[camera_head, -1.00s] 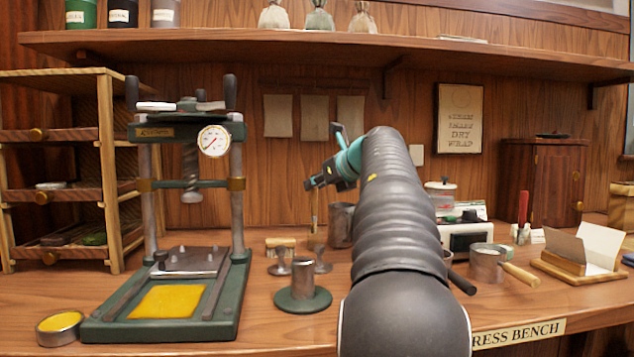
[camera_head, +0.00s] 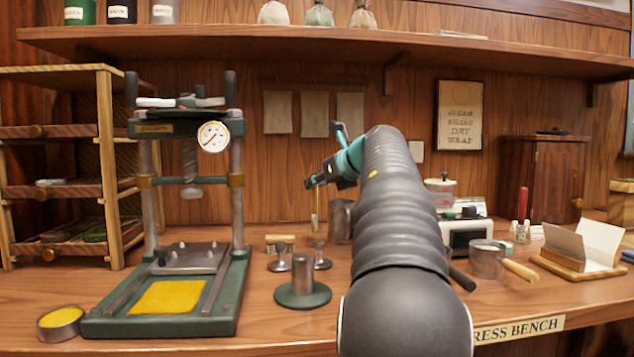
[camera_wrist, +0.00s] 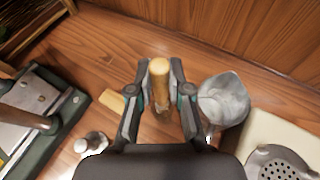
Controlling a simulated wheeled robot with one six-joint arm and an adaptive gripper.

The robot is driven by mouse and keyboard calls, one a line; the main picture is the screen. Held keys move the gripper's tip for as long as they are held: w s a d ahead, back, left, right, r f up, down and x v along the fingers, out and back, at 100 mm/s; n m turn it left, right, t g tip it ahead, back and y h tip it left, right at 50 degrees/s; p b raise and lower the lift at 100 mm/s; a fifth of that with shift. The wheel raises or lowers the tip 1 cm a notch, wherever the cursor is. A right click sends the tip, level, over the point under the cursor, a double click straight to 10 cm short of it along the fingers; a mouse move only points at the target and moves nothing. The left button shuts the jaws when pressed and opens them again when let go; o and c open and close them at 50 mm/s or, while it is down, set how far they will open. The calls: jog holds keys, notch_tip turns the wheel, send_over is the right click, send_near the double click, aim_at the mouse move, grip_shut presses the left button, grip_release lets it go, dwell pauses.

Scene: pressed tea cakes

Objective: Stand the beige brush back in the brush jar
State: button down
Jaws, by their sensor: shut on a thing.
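The beige brush (camera_head: 315,208) hangs upright from my gripper (camera_head: 317,184), above the bench. In the wrist view its round beige handle (camera_wrist: 160,68) is between the two fingers of my gripper (camera_wrist: 162,92), which is shut on it. A grey metal jug-shaped vessel (camera_head: 340,222) stands just right of the brush; in the wrist view this vessel (camera_wrist: 222,100) is beside the right finger, and the brush is outside it. I cannot tell whether this vessel is the brush jar. The brush's lower end is partly hidden by the fingers in the wrist view.
Metal stamps (camera_head: 302,290) and a beige block (camera_head: 280,242) stand left of my arm. The green press (camera_head: 170,297) is farther left. A scale (camera_head: 466,234), a pan (camera_head: 487,262) and a red-handled item (camera_head: 523,204) are to the right. My arm hides some bench.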

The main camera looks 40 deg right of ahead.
aim_at(317, 194)
jog(key=shift+s+f+b, duration=0.1)
jog(key=shift+f+b, duration=0.65)
jog(key=shift+f, duration=0.75)
dwell(0.8)
dwell(0.4)
jog(key=c, duration=1)
grip_release()
jog(key=v, duration=1.2)
